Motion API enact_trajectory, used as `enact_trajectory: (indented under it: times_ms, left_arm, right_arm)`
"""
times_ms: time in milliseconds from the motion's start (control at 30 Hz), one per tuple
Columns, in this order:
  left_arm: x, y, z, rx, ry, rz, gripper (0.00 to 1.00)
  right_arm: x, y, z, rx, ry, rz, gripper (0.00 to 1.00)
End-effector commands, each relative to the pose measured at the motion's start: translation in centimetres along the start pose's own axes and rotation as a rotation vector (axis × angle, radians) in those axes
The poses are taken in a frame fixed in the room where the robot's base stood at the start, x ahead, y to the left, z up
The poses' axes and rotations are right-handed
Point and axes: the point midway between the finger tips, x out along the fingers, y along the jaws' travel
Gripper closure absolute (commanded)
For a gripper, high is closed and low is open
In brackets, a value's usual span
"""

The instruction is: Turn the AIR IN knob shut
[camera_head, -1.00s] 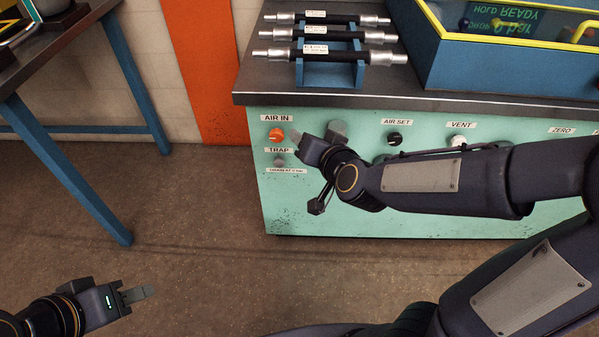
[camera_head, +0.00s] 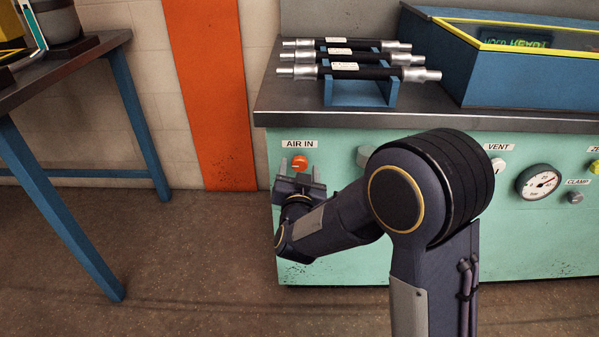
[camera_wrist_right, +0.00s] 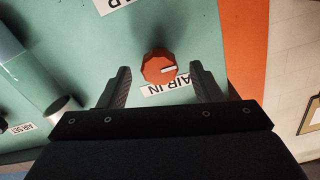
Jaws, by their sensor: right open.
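The AIR IN knob (camera_head: 300,163) is a small orange knob on the green panel (camera_head: 530,240), under its white AIR IN label (camera_head: 299,144). In the right wrist view the orange knob (camera_wrist_right: 159,69) lies between and beyond the fingertips, with a white pointer mark on its face. My right gripper (camera_head: 292,165) is open, one finger on each side of the knob in the picture. I see no finger touching it. My right gripper also shows in the right wrist view (camera_wrist_right: 160,80). My left gripper is out of the head view.
Above the panel, black hoses with silver ends lie on a blue rack (camera_head: 361,93). A blue case (camera_head: 520,78) with a yellow rim stands right of it. A VENT knob (camera_head: 497,165) and a gauge (camera_head: 539,183) are on the panel. A table (camera_head: 60,68) stands left.

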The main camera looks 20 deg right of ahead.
Motion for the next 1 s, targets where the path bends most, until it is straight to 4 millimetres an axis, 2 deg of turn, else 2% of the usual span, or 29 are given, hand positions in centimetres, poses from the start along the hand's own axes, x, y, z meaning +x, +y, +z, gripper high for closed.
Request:
enact_trajectory:
  times_ms: [333, 667, 1000]
  left_arm:
    - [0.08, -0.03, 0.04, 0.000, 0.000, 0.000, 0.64]
    - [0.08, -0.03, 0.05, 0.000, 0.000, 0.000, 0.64]
    - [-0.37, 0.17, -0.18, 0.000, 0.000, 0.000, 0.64]
  right_arm:
    - [0.57, 0.02, 0.02, -0.001, -0.002, 0.000, 0.41]
    - [0.54, 0.01, 0.02, -0.001, -0.002, -0.001, 0.84]
    - [0.52, -0.05, -0.06, -0.048, -0.003, -0.001, 0.86]
